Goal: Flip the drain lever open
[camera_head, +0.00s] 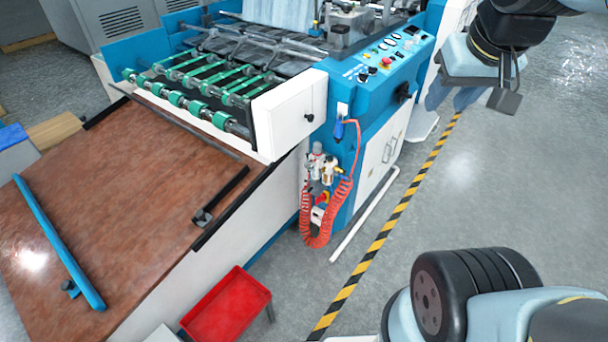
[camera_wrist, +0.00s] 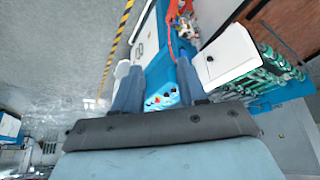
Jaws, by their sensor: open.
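The air-line unit (camera_head: 317,165) hangs on the blue machine's near end in the head view, with a coiled red hose beside it. A small red and yellow part (camera_head: 321,198) low on this unit may be the drain lever; it is too small to tell its position. The unit also shows small at the top of the wrist view (camera_wrist: 186,20). My gripper (camera_head: 458,99) is at the upper right of the head view, well apart from the unit and beyond it. In the wrist view my gripper (camera_wrist: 160,68) has its two blue fingers apart and nothing between them.
The blue control panel (camera_head: 385,62) with buttons faces the gripper's side. A white pipe (camera_head: 366,214) lies on the floor by the machine. A red tray (camera_head: 228,306) stands below the brown sloping table (camera_head: 125,195). The floor beyond the yellow-black stripe (camera_head: 392,225) is largely clear.

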